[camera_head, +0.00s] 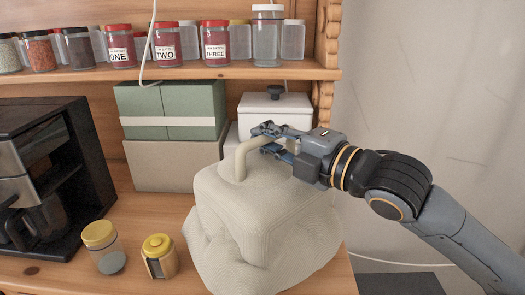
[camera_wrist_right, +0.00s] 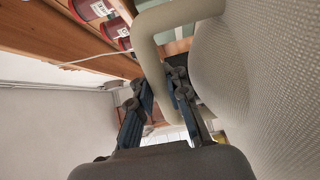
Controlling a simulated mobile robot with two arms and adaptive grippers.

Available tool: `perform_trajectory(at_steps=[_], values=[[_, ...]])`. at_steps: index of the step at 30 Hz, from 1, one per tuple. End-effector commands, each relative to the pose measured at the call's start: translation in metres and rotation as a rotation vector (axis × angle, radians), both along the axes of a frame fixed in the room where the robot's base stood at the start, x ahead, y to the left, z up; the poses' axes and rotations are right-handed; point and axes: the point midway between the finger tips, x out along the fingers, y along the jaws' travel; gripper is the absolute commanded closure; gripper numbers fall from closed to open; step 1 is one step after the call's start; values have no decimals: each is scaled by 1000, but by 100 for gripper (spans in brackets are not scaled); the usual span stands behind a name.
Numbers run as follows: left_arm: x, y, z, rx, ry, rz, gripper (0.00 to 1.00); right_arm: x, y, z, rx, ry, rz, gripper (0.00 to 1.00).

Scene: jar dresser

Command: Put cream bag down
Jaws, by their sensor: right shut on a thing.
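The cream bag (camera_head: 262,225) is a large, soft, ribbed bag with a thick tube handle (camera_head: 241,158) on top. It is at the right front of the wooden dresser top, and its lower part bulges in folds; whether its base bears on the surface is hard to tell. My right gripper (camera_head: 262,140) comes in from the right and is shut on the handle. In the right wrist view the handle (camera_wrist_right: 151,62) passes between the fingers (camera_wrist_right: 160,100), and the bag's side (camera_wrist_right: 265,85) fills the right. My left gripper is out of view.
Two yellow-lidded jars (camera_head: 103,247) (camera_head: 160,256) stand left of the bag. A black coffee machine (camera_head: 70,165) is farther left. Green boxes (camera_head: 172,110) and a white lidded canister (camera_head: 272,108) stand behind. A shelf (camera_head: 190,73) with several jars runs above.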

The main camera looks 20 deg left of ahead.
Motion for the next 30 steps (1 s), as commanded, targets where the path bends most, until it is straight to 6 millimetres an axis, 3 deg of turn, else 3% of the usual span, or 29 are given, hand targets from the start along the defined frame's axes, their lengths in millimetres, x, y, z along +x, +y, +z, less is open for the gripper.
perform_trajectory(at_steps=[13,21,22,25,30], values=[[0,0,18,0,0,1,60,5,7,-36,4,1,1,100],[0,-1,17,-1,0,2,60,4,7,-39,3,-3,1,100],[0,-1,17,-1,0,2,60,5,7,-41,0,0,1,82],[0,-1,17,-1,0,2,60,5,7,-41,1,0,0,62],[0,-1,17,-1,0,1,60,5,7,-41,1,0,0,61]])
